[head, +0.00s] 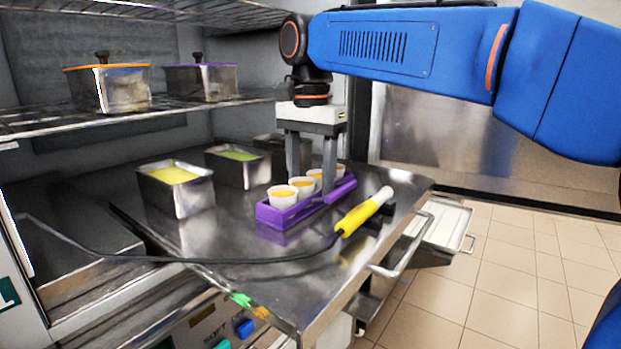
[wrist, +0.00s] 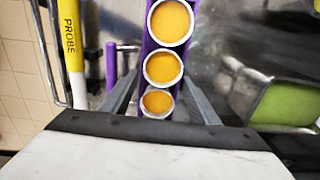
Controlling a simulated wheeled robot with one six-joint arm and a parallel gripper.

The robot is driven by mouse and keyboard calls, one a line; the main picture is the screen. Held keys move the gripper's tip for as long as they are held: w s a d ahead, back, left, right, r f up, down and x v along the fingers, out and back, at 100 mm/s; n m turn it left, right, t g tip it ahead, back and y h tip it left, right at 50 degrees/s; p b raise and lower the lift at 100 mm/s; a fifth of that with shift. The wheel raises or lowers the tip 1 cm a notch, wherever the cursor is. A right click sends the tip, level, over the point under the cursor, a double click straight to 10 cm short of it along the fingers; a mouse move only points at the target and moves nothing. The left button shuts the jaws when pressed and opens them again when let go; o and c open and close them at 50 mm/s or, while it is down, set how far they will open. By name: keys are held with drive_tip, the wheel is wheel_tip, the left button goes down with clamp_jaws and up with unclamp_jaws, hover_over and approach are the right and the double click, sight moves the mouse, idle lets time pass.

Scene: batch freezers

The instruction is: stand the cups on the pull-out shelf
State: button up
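A purple rack (head: 275,218) on the steel pull-out shelf (head: 225,228) holds a row of white cups with orange filling. The front cup (head: 282,198) and the one behind it (head: 302,189) show best in the head view; those farther back are partly hidden by my gripper (head: 311,188). My gripper points down over the rack. In the wrist view its two fingers stand apart, one on each side of the purple rack (wrist: 148,48). Three cups show there in a line, the smallest-looking one (wrist: 157,103) nearest my gripper's base. I cannot tell whether the fingers touch anything.
A yellow probe (head: 362,214) with a black cable lies right of the rack. Steel pans with yellow (head: 178,200) and green (head: 232,168) contents stand to the left. A wire shelf (head: 150,115) with two lidded pans hangs above. The shelf's front left is mostly clear.

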sight(311, 178)
drive_tip(key=shift+r, duration=0.1)
wheel_tip(311, 178, up, 12)
idle(0.8)
drive_tip(key=shift+s, duration=0.1)
